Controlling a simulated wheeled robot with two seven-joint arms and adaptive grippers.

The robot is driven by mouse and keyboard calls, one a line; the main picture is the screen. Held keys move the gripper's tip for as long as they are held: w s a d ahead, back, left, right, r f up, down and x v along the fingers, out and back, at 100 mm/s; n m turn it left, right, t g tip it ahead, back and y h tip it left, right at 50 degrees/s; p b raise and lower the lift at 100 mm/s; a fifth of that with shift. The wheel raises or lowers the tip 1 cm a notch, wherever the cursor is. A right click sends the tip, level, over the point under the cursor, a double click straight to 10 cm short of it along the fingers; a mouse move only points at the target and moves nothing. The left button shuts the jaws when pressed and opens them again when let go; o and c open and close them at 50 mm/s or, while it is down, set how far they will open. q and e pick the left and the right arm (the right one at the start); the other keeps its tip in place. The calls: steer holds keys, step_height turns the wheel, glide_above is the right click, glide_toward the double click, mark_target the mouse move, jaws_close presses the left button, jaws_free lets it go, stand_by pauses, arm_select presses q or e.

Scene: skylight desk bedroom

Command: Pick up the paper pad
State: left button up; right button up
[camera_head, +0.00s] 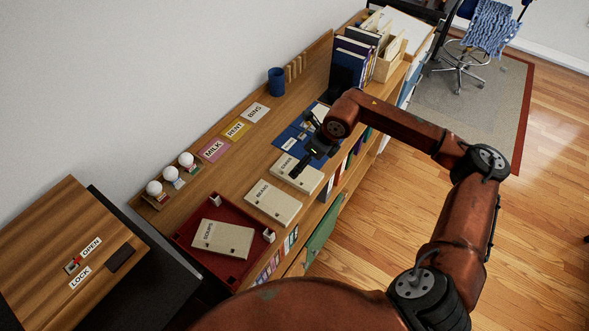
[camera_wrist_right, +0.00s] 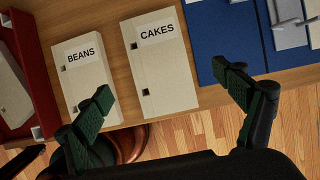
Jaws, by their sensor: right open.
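Cream pad-like blocks with printed labels lie on the wooden shelf top. The one marked CAKES (camera_head: 306,181) is under my right gripper (camera_head: 301,166), and it fills the middle of the right wrist view (camera_wrist_right: 164,75). The BEANS one (camera_head: 272,202) lies beside it, also in the wrist view (camera_wrist_right: 85,88). A third (camera_head: 222,238) lies in a red tray (camera_head: 188,231). Which of these is the paper pad I cannot tell. My right gripper is open and empty, its fingers apart on either side of the CAKES block in the wrist view (camera_wrist_right: 172,98). My left gripper is not in view.
A blue mat (camera_head: 291,139) with small grey pieces lies beside the CAKES block. A blue mug (camera_head: 276,81), label cards (camera_head: 236,129) and upright books (camera_head: 347,66) stand farther along. White knobs (camera_head: 154,188) are near the wall. The shelf's front edge drops to the wooden floor.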

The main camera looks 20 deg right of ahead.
mark_target(310, 177)
steer(key=x, duration=0.7)
steer(key=shift+s+a+f, duration=0.1)
steer(key=shift+s+f, duration=0.1)
steer(key=shift+f, duration=0.05)
steer(key=shift+c, duration=0.6)
steer(key=c, duration=1.3)
steer(key=shift+r, duration=0.1)
steer(key=shift+r, duration=0.1)
